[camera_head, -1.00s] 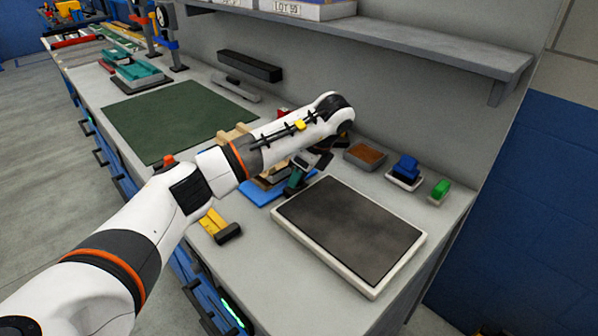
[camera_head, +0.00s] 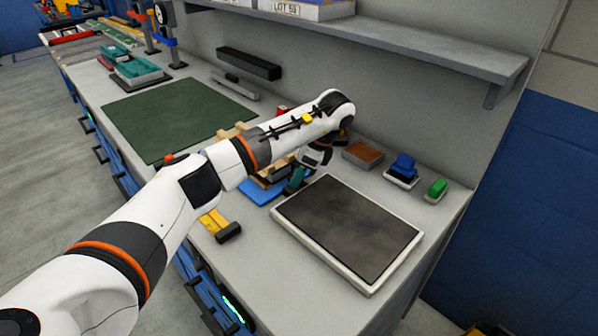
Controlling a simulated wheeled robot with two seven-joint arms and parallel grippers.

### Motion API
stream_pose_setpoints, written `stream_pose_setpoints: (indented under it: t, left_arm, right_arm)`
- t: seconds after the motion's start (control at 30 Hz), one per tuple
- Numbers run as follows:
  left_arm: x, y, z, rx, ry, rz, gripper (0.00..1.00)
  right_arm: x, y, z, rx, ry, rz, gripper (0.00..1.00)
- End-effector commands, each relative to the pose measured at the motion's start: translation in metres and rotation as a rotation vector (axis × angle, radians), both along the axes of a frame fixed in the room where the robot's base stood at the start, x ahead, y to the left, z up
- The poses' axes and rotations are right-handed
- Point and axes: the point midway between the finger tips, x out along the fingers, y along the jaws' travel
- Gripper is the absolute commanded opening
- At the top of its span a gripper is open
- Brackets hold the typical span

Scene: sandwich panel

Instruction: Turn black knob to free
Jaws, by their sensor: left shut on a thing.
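My left arm reaches in from the left across the bench. My left gripper (camera_head: 299,178) points down beside a small fixture with a blue base (camera_head: 260,191) and light wooden pieces. It is shut, apparently on the black knob, but my forearm and wrist hide the grip and I cannot make out the knob or its setting. A dark teal part (camera_head: 297,178) shows right at the fingertips. My right gripper is not in view.
A dark panel in a white frame (camera_head: 302,243) lies close in front of the gripper. A brown-topped block (camera_head: 363,154), a blue piece (camera_head: 404,167) and a green piece (camera_head: 436,189) sit to the right. A yellow tool (camera_head: 213,222) lies near the front edge. A shelf (camera_head: 400,43) overhangs the back.

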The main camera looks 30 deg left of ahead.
Motion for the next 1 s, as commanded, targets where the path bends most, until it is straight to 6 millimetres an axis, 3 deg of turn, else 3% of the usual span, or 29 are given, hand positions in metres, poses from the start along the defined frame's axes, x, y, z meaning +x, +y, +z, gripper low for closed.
stream_pose_setpoints:
  t: [0.07, 0.1, 0.2, 0.57, 1.0]
  left_arm:
    - [0.001, 0.000, 0.001, -0.001, -0.003, -0.001, 0.13]
    - [0.001, 0.000, 0.001, -0.001, -0.003, -0.001, 0.42]
    - [0.000, 0.000, 0.001, -0.001, -0.003, -0.001, 0.57]
    - [0.001, -0.002, 0.006, 0.001, -0.002, -0.002, 0.57]
    - [0.010, -0.033, 0.085, 0.000, -0.006, -0.002, 0.57]
  right_arm:
    - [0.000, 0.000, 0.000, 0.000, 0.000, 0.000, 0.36]
    - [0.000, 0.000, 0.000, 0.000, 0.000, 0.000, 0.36]
    - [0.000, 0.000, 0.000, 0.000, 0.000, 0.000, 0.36]
    - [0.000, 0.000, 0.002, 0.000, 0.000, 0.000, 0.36]
    - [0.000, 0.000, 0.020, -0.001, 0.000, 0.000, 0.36]
